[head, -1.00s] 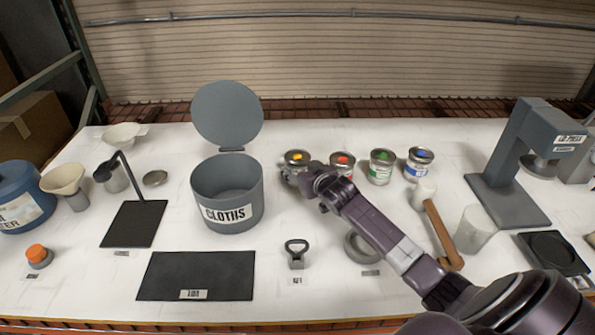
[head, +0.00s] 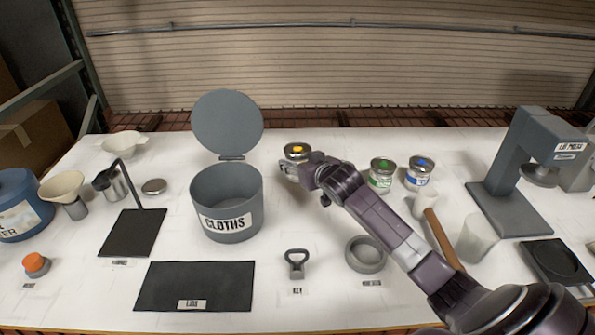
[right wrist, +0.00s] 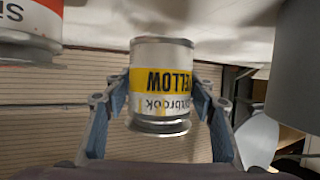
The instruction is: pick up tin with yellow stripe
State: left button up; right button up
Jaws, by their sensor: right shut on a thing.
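The tin with the yellow stripe (head: 297,150) is a silver can with a yellow dot on its lid, to the right of the cloths bin. In the right wrist view, the tin (right wrist: 160,82) appears upside down, its band reading "YELLOW". My right gripper (head: 293,168) is shut on it, with one finger on each side of its body. The tin appears raised a little above the table. My left gripper is not in view.
A tin with a red label (right wrist: 30,20) is close by in the right wrist view. Green (head: 382,176) and blue (head: 420,171) tins stand further right. The cloths bin (head: 226,205) stands left with its lid up.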

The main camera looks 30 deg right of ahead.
notch_tip(320, 180, up, 14)
jog(key=shift+f+b, duration=0.2)
jog(key=shift+b, duration=0.6)
jog(key=shift+r, duration=0.15)
